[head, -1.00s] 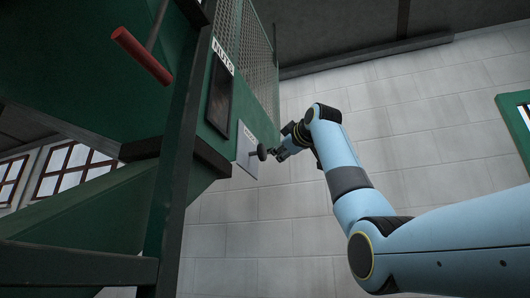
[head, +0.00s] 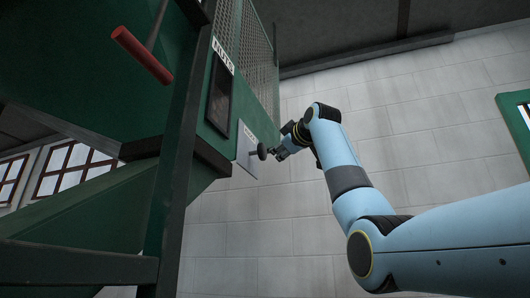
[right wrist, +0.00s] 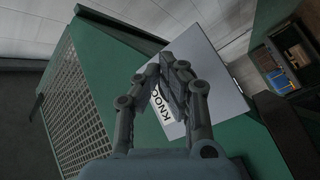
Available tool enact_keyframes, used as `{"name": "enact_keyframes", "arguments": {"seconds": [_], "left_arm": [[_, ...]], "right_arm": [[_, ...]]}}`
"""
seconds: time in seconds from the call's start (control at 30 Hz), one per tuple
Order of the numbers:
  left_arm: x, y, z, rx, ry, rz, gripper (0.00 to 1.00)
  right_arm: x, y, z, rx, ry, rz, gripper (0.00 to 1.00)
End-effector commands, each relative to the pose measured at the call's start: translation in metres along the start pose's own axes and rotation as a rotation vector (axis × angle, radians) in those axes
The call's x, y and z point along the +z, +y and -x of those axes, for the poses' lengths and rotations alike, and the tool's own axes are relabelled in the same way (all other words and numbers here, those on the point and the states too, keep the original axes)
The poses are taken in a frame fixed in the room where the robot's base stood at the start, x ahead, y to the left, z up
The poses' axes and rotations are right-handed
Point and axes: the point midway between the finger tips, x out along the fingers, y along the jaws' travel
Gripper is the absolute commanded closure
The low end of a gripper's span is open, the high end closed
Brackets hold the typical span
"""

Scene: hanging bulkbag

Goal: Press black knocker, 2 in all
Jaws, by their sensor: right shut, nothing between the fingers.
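The black knocker (head: 262,152) is a round dark button standing out from a pale plate (head: 243,160) on the green machine. My right gripper (head: 275,154) is beside the knocker on its right, very close; I cannot tell whether they touch. In the right wrist view the right gripper (right wrist: 167,68) is shut and empty, with its fingers in front of the pale plate (right wrist: 212,70) lettered "KNOC". The fingers hide the knocker there. My left gripper is in neither view.
The green machine has a dark panel (head: 219,94) above the plate, a mesh guard (head: 244,45), and a red-handled bar (head: 142,56) at upper left. A dark green post (head: 180,150) stands left of the plate. A pale block wall (head: 250,235) is behind.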

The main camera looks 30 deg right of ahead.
Motion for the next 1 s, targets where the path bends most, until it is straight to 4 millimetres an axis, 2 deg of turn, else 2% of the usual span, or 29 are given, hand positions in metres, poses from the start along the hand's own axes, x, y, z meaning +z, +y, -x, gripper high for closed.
{"name": "enact_keyframes", "arguments": {"seconds": [1.0], "left_arm": [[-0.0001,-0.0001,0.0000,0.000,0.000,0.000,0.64]], "right_arm": [[-0.0047,-0.0040,-0.0055,0.000,0.000,0.000,1.00]]}}
